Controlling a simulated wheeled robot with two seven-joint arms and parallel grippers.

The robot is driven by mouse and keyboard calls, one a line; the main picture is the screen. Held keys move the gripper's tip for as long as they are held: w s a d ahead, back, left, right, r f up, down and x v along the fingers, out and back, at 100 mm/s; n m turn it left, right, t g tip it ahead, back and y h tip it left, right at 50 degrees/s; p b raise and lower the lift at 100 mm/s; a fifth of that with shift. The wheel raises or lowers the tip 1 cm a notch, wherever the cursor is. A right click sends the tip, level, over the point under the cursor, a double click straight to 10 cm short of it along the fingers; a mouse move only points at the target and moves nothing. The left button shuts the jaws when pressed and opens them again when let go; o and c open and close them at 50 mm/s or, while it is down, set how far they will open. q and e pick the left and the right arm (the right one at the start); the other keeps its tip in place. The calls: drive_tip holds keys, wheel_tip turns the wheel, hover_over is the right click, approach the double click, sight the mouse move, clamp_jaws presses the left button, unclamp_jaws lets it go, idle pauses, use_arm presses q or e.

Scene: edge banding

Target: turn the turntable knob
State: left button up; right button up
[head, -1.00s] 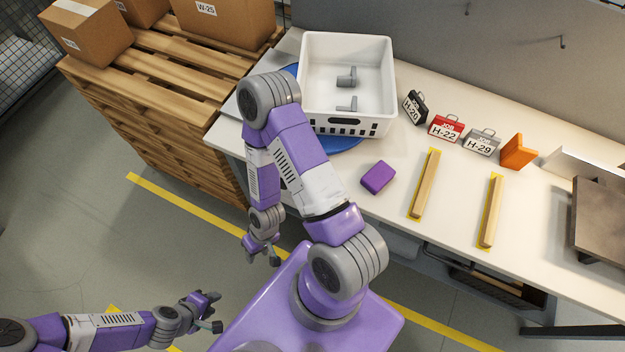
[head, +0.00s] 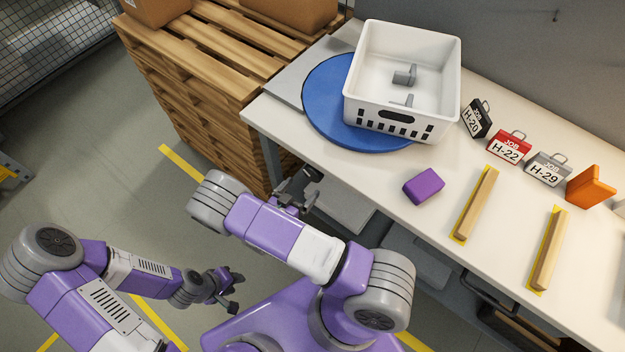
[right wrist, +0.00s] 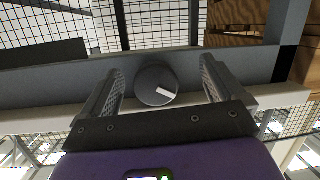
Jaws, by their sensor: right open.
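The dark round knob (right wrist: 150,80) with a white pointer mark sits on a grey strip in the right wrist view. Its mark points right and slightly down. My right gripper (right wrist: 160,74) is open, one finger on each side of the knob with a gap to both. In the head view my right gripper (head: 298,188) is at the table's front edge; the knob is hidden there. The blue turntable disc (head: 328,104) lies on the table, partly under a white basket (head: 395,112). My left gripper (head: 235,290) is low over the floor, empty, its fingers apart.
Grey parts (head: 404,76) lie in the basket. A purple block (head: 424,186), two wooden strips (head: 476,205), job tags (head: 510,147) and an orange piece (head: 590,187) are on the table (head: 350,172). A wooden pallet stack (head: 200,95) stands left of it.

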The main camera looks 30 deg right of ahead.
sight(311, 176)
drive_tip(key=h, duration=0.1)
drive_tip(key=r+m+h, duration=0.1)
drive_tip(key=r+m+h+b, duration=0.1)
drive_tip(key=shift+s+a+r, duration=0.25)
drive_tip(key=shift+s+a, duration=0.1)
drive_tip(key=x, duration=0.7)
drive_tip(key=shift+c, duration=0.2)
drive_tip(key=shift+s, duration=0.1)
drive_tip(key=c, duration=1)
